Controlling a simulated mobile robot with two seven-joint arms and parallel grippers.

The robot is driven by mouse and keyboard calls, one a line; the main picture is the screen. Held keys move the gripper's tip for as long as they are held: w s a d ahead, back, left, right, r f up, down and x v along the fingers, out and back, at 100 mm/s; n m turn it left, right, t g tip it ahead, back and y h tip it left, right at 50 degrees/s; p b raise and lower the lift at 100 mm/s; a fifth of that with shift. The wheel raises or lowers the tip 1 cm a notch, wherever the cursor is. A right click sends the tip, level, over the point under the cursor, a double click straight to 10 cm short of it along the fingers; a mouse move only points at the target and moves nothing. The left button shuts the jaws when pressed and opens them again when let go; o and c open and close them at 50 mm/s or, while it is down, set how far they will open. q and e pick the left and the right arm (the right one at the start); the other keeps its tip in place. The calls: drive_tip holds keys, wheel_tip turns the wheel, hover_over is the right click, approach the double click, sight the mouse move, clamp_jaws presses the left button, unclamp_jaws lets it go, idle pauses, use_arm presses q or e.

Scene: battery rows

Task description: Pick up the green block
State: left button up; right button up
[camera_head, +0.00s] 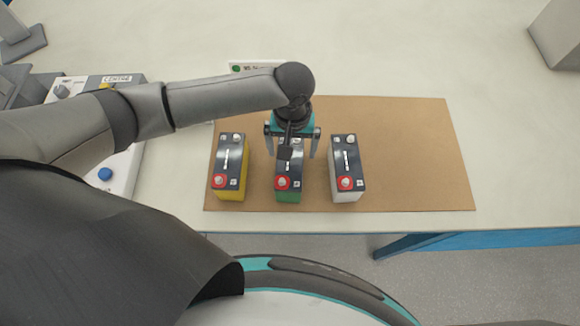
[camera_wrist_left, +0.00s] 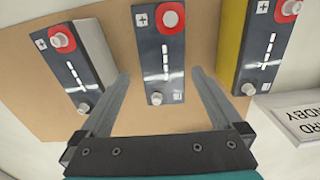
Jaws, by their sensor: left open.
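The green block (camera_head: 289,196) is a battery-shaped block with a dark top and a red-ringed terminal, standing in the middle of a row of three. Its dark top also shows in the left wrist view (camera_wrist_left: 166,55), between the fingers; its green sides are not visible there. My left gripper (camera_head: 293,156) is open above the far part of the green block, with one finger to each side. The fingers also show in the left wrist view (camera_wrist_left: 160,74), apart, with nothing held. Whether the fingertips reach below the block's top is unclear. My right gripper is not in view.
A yellow block (camera_head: 230,170) stands left of the green one and a white block (camera_head: 346,170) right of it, leaving narrow gaps. All stand on a brown board (camera_head: 420,155), clear at right. A control box (camera_head: 120,180) lies left; a small sign (camera_head: 250,67) stands behind.

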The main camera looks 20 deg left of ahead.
sight(290, 168)
use_arm(q)
drive_tip(key=shift+s+a+f+b, duration=0.15)
drive_tip(key=shift+f+b, duration=0.1)
drive_tip(key=shift+f, duration=1.3)
drive_tip(key=shift+s+f+b, duration=0.15)
drive_tip(key=shift+f+b, duration=0.05)
drive_tip(key=shift+f, duration=1.35)
clamp_jaws()
drive_tip(key=shift+w+r, duration=0.15)
